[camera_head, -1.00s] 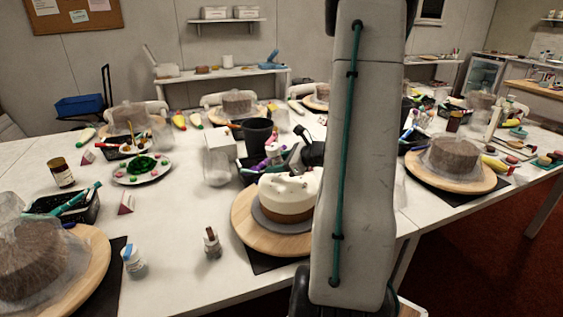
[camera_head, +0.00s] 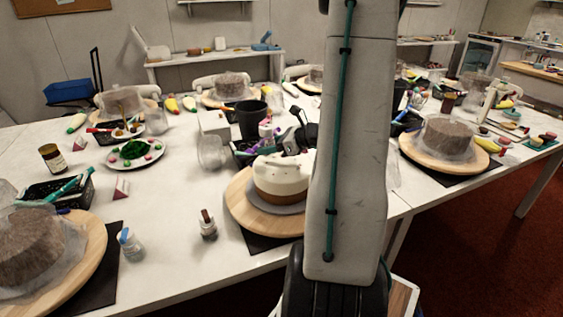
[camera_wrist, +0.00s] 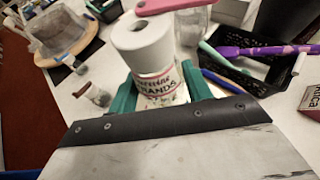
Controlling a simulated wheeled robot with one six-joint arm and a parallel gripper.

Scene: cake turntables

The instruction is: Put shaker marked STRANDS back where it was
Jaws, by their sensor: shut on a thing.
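In the wrist view the shaker (camera_wrist: 160,87) has a white, roll-like top with a hole, and a pale label with a red band reading "...ANDS", its first letters partly unclear. My gripper (camera_wrist: 160,98) has teal fingers on both sides of the shaker's lower body and is shut on it. The shaker's base is hidden behind the dark front edge of my wrist. In the head view my arm hides much of the middle, and I cannot make out the held shaker there.
A white-topped cake (camera_head: 281,176) stands on a wooden turntable (camera_head: 240,205) beside my arm. Small jars (camera_head: 208,226) (camera_head: 131,246) stand in front left. A black tray of tools (camera_wrist: 250,72) lies right of the shaker in the wrist view. White table is bare around the jars.

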